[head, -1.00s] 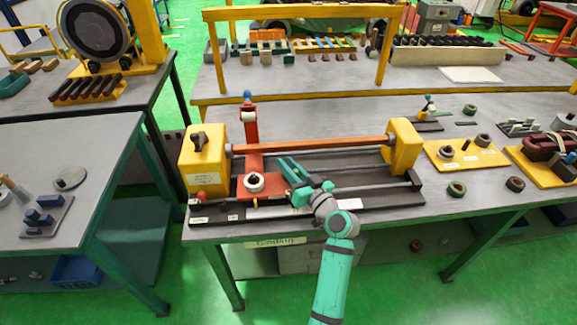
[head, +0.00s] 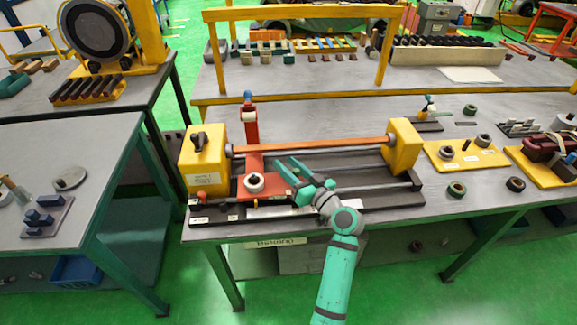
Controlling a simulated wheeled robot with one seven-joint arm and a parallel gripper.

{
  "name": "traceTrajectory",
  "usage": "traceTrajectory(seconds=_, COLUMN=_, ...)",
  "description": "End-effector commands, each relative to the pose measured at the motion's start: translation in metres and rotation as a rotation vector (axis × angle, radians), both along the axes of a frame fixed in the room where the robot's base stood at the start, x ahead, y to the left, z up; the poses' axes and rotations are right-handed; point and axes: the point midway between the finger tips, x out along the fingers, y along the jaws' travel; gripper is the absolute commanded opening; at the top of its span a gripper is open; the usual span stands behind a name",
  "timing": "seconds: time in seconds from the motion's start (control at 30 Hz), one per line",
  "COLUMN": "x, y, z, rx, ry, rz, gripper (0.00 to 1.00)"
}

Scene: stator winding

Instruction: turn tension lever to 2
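A winding machine with a dark base (head: 390,215) stands on the near table. Its red carriage (head: 278,172) carries a white round knob (head: 254,183) and a red upright post (head: 250,122) with a blue top. A dark lever (head: 199,139) sits on the yellow left headstock (head: 204,165). A small red knob (head: 201,195) is at the base's front left corner. I cannot tell for sure which of these is the tension lever, and no scale numbers are readable. My teal gripper (head: 288,178) is open and empty, just right of the white knob, over the carriage's right part.
An orange bar (head: 310,145) spans between the headstock and the yellow right block (head: 402,146). A yellow board (head: 464,156) with rings lies to the right, with loose dark rings (head: 456,189) in front. Bare table lies behind the machine.

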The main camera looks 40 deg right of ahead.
Motion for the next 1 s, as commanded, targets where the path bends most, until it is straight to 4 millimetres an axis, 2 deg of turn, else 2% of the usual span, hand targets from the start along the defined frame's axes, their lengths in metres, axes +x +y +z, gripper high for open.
traceTrajectory(seconds=0.17, x=-0.002, y=0.000, z=0.000, rx=0.000, ry=-0.001, rz=0.000, gripper=0.37)
traceTrajectory(seconds=0.27, x=-0.011, y=0.000, z=0.000, rx=0.000, ry=0.000, rz=-0.002, gripper=0.37)
traceTrajectory(seconds=0.7, x=-0.087, y=0.000, z=0.000, rx=0.000, ry=0.000, rz=-0.002, gripper=0.37)
traceTrajectory(seconds=0.83, x=-0.102, y=-0.001, z=0.000, rx=0.001, ry=0.000, rz=-0.004, gripper=0.37)
traceTrajectory(seconds=1.0, x=-0.109, y=0.000, z=0.000, rx=-0.001, ry=0.000, rz=-0.002, gripper=0.37)
